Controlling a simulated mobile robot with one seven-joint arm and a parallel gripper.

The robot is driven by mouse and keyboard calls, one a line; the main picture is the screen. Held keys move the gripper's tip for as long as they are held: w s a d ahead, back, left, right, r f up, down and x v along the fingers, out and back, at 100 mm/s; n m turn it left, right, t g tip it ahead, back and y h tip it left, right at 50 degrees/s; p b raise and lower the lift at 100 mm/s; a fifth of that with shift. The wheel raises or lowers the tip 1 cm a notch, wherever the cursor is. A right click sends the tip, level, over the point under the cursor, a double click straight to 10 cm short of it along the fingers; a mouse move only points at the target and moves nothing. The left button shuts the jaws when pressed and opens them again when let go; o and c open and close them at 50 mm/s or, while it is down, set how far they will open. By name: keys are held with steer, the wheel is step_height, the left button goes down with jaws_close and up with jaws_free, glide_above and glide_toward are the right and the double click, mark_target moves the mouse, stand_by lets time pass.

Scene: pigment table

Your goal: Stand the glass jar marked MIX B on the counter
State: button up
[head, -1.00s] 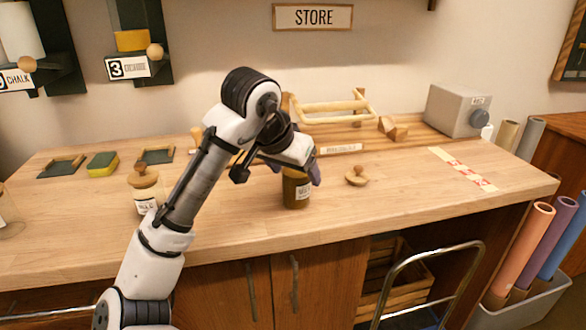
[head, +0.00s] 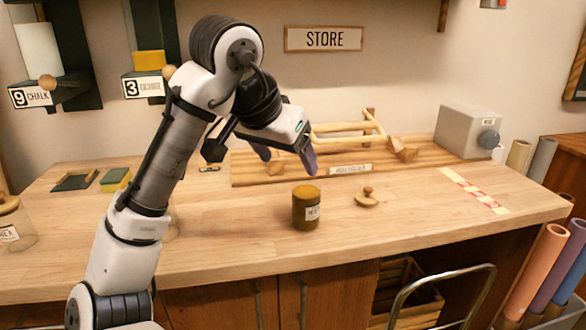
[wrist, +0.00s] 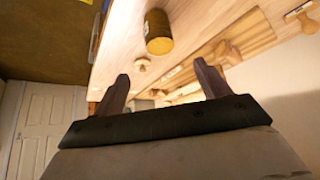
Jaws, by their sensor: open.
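A glass jar (head: 306,207) filled with brown-ochre pigment stands upright on the wooden counter (head: 240,240). Its white label is partly turned away, and I cannot read the marking in full. It has no lid on. The same jar shows in the wrist view (wrist: 157,34), beyond the fingertips. My gripper (head: 288,160) is open and empty, raised above and a little behind the jar, apart from it. The wrist view also shows my gripper (wrist: 161,72) with its two fingers spread and nothing between them.
A wooden knobbed lid (head: 367,198) lies right of the jar. Behind stand a wooden rack (head: 345,130) and a grey box with a dial (head: 467,131). Another labelled jar (head: 12,228) stands at far left.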

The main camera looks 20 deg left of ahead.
steer(key=shift+s+r, duration=0.2)
steer(key=shift+r, duration=0.15)
